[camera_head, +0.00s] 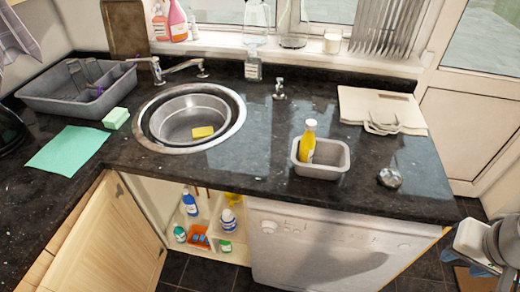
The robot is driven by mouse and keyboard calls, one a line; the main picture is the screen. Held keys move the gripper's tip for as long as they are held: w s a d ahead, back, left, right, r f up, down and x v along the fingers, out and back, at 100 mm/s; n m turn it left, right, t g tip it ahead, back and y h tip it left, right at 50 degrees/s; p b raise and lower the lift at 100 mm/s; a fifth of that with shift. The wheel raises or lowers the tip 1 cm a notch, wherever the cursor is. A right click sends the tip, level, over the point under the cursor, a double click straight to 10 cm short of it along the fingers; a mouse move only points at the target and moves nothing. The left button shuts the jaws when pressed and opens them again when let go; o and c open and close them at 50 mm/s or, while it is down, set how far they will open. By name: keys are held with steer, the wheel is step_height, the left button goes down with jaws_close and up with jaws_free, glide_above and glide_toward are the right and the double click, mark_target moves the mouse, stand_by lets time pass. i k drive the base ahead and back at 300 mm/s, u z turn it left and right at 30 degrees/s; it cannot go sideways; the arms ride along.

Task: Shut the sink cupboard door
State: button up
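The sink cupboard door (103,240) is a pale wood panel at the lower left. It stands wide open, swung out from the left side of the cupboard, and its lower part runs out of the picture. The sink cupboard (153,196) is open below the round sink (190,120). Inside are a blue bottle (190,202), a white bottle with a blue cap (228,220) and an orange item (198,237). My gripper's fingers cannot be made out.
A white dishwasher front (325,250) stands right of the cupboard. The dark granite counter (250,175) overhangs both and carries a grey tub (320,168) with a yellow bottle. Dark floor tiles (205,273) lie clear before the opening.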

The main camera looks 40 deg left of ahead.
mark_target(112, 247)
steer(key=k, duration=1.6)
steer(key=u, duration=1.2)
steer(key=i, duration=1)
steer(key=u, duration=1.8)
steer(key=i, duration=0.35)
steer(key=z, duration=0.3)
